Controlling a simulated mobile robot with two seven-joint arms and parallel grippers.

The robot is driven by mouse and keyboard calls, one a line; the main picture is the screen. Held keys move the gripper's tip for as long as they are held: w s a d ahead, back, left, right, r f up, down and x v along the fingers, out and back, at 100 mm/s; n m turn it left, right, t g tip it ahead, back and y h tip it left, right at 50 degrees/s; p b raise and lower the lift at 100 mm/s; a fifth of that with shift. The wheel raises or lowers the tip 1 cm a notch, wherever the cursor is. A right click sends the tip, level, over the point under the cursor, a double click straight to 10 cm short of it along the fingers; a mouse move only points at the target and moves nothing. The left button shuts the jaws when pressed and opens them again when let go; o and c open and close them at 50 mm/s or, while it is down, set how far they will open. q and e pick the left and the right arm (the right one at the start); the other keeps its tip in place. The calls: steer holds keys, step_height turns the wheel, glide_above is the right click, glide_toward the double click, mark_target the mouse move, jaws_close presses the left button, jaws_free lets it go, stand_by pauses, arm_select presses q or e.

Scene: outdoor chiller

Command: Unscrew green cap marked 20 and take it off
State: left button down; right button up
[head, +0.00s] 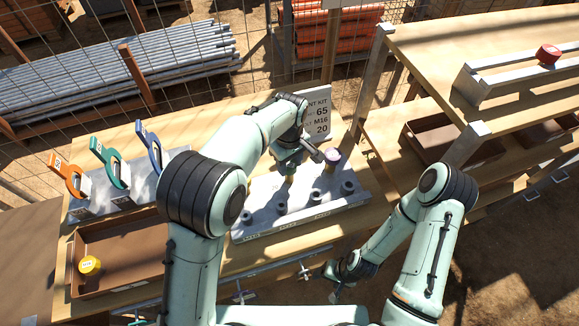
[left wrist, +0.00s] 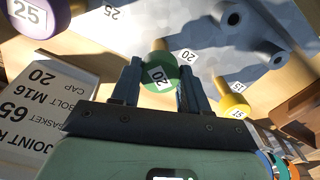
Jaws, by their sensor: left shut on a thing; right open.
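The green cap marked 20 (left wrist: 160,76) sits between the fingers of my left gripper (left wrist: 160,88) in the left wrist view, and the gripper is shut on it. A brass-coloured stem shows behind the cap, towards the grey block; I cannot tell whether the cap is still threaded. In the head view my left gripper (head: 290,165) is over the grey block (head: 300,207) and mostly hides the cap. The sign (head: 318,115) behind reads cap 20. My right gripper (head: 338,286) is open and empty, low in front of the bench edge.
A purple cap marked 25 (left wrist: 36,18) and a yellow cap marked 15 (left wrist: 235,106) flank the green one. Grey sockets stand along the block's front. A brown tray (head: 125,245) at left holds a yellow-topped piece (head: 90,266). Orange, green and blue tools stand behind it.

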mark_target(289, 164)
arm_select(q)
steer(key=n, duration=0.6)
steer(key=shift+r, duration=0.7)
steer(key=shift+r, duration=2)
steer(key=c, duration=1.2)
jaws_free()
jaws_close()
